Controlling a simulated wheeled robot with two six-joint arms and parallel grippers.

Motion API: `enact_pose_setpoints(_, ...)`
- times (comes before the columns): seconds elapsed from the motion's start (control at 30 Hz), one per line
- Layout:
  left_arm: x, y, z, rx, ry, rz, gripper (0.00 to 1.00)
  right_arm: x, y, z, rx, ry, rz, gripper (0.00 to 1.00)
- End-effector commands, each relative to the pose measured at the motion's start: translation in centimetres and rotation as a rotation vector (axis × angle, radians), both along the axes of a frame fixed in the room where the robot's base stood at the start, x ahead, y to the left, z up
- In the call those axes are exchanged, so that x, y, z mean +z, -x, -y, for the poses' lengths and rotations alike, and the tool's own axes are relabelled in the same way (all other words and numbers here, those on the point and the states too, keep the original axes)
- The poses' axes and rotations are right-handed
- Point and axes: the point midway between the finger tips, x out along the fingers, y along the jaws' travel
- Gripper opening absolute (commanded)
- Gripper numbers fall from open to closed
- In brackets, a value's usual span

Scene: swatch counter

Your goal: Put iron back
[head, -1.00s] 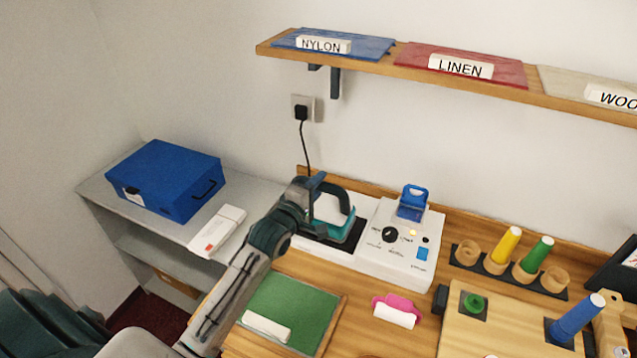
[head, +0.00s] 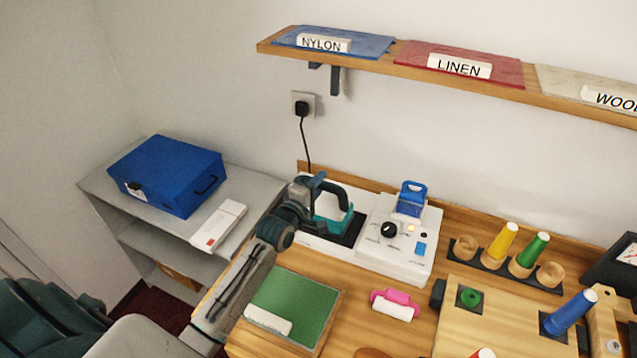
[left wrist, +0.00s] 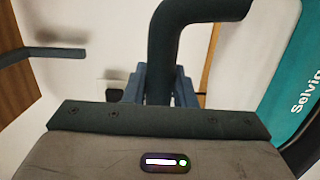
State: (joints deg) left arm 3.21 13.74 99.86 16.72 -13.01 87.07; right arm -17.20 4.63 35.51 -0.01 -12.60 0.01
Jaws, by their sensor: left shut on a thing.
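The iron (head: 343,222) is teal and white with a dark arched handle. It is at the left part of the white station (head: 400,262), over a black pad (head: 352,234); I cannot tell whether it rests on the pad. My left gripper (head: 312,184) is shut on the iron's handle. In the left wrist view, the dark handle (left wrist: 176,38) rises between the blue-grey fingers, and the iron's teal side with lettering (left wrist: 285,70) shows at the right. My right gripper is not in view.
A dial (head: 389,230) and a blue-handled piece (head: 411,198) are on the station. A green mat (head: 300,300) and a pink-and-white item (head: 395,304) lie in front. Spools (head: 503,241) stand right. A blue box (head: 165,175) sits on the grey shelf. A wooden shelf (head: 400,68) hangs above.

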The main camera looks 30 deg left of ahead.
Motion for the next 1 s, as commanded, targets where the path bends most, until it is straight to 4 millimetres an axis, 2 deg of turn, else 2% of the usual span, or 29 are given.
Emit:
enact_pose_setpoints(0.27,0.1,-0.1,0.0,-0.001,0.000,0.007,0.00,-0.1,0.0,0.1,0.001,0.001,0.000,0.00)
enact_pose_setpoints(0.3,-0.2,0.0,0.0,0.000,0.000,0.000,0.28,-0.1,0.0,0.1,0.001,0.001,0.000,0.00)
enact_pose_setpoints(0.4,-0.2,0.0,0.0,0.000,0.000,0.000,0.46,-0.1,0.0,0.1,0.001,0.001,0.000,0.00)
enact_pose_setpoints(0.73,0.2,0.0,0.0,0.000,-0.001,0.001,0.46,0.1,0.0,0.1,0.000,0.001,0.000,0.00)
enact_pose_setpoints(0.87,-0.1,1.4,-0.1,0.000,-0.003,-0.001,0.46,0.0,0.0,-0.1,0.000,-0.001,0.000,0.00)
enact_pose_setpoints(1.0,-0.1,4.1,-0.2,-0.001,-0.005,-0.002,0.46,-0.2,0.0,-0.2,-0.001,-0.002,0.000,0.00)
